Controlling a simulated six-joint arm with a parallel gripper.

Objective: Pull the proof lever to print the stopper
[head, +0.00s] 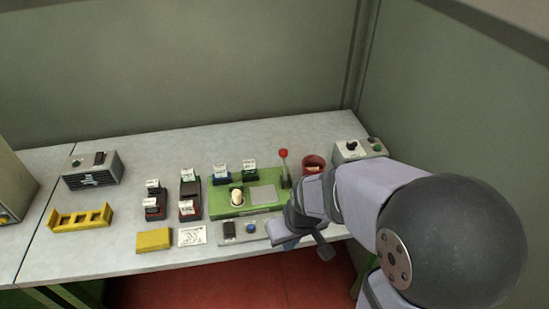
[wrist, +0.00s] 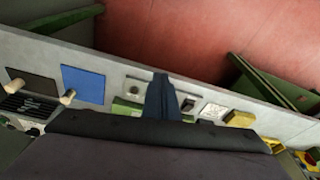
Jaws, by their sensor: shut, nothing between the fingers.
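The green proof press (head: 222,207) stands mid-table in the head view, with a grey plate on its right half. A pale cork stopper (head: 236,197) rests on its left half. The proof lever (head: 283,155), a thin upright stem with a red ball knob, rises at the press's right end. My gripper (wrist: 160,80) is shut and empty, its dark fingers over the grey control strip in the wrist view. In the head view it is in front of the lever, nearer the table's front edge and apart from the knob. My arm hides the lever's surroundings at lower right.
A red cup (head: 314,162) and grey knob box (head: 352,150) stand right of the lever. Several stamps (head: 189,188) stand left. A yellow block (head: 154,240) and yellow rack (head: 80,217) lie farther left.

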